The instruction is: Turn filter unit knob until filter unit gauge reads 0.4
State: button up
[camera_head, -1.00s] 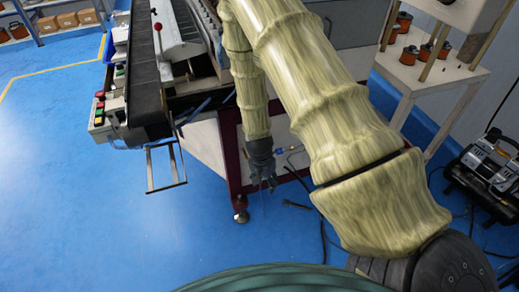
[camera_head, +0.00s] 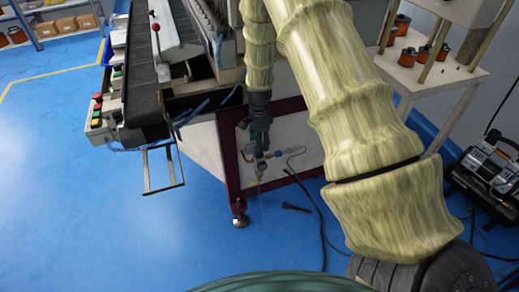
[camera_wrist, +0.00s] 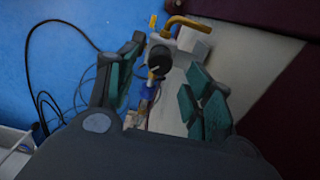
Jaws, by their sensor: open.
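The filter unit (camera_wrist: 190,40) is in the upper middle of the wrist view, a light body with a bent brass fitting (camera_wrist: 186,23). A dark round knob-like part (camera_wrist: 159,55) sits in front of it, between the fingers. My gripper (camera_wrist: 166,68) is open, its teal pads on either side of that part; I cannot tell whether they touch it. In the head view my gripper (camera_head: 259,151) points down in front of the machine's side, by the small fittings of the filter unit (camera_head: 261,169). The gauge cannot be made out, and no reading is legible.
The coil winder's frame (camera_head: 231,165) has dark red legs and a white side panel. A metal bracket (camera_head: 163,188) juts out at left. A black hose (camera_head: 322,215) hangs to the floor. A compressor (camera_head: 490,165) stands at right. Blue floor in front is free.

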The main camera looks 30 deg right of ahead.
aim_at(262, 166)
jog(key=shift+f, duration=2.45)
jog(key=c, duration=1.1)
